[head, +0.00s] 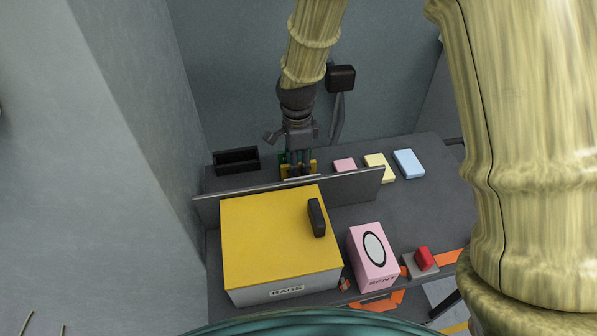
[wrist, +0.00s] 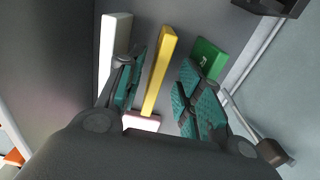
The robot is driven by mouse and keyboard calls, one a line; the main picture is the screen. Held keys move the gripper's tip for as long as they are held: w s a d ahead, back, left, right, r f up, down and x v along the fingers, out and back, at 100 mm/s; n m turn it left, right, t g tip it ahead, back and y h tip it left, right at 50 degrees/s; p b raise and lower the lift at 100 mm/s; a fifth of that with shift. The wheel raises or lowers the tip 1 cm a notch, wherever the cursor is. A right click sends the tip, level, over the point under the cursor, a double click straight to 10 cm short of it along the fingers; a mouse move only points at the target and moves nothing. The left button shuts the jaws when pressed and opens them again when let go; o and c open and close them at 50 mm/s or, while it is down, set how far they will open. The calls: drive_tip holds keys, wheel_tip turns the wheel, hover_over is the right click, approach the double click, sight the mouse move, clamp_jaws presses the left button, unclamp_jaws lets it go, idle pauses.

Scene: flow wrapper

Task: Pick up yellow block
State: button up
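The yellow block (wrist: 161,65) is a long, narrow bar between the two teal finger pads of my gripper (wrist: 163,92) in the wrist view. A gap shows between the block and each pad, so the gripper is open. In the head view my gripper (head: 298,170) points down behind the upright grey panel, with the yellow block (head: 312,167) at its fingers. The panel and fingers hide part of the block there. A green block (wrist: 208,57) lies to the right of the yellow one in the wrist view, and a white block (wrist: 115,45) to its left.
Pink (head: 345,165), pale yellow (head: 377,166) and light blue (head: 408,163) blocks lie right of my gripper. A black open bin (head: 236,160) stands left. The grey panel (head: 350,188) separates this strip from a yellow-topped box (head: 265,230) and a pink carton (head: 367,278).

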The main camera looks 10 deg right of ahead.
drive_tip(key=shift+s+d+f, duration=0.1)
drive_tip(key=shift+f, duration=1)
drive_tip(key=shift+s+f, duration=0.1)
drive_tip(key=shift+f, duration=1)
clamp_jaws()
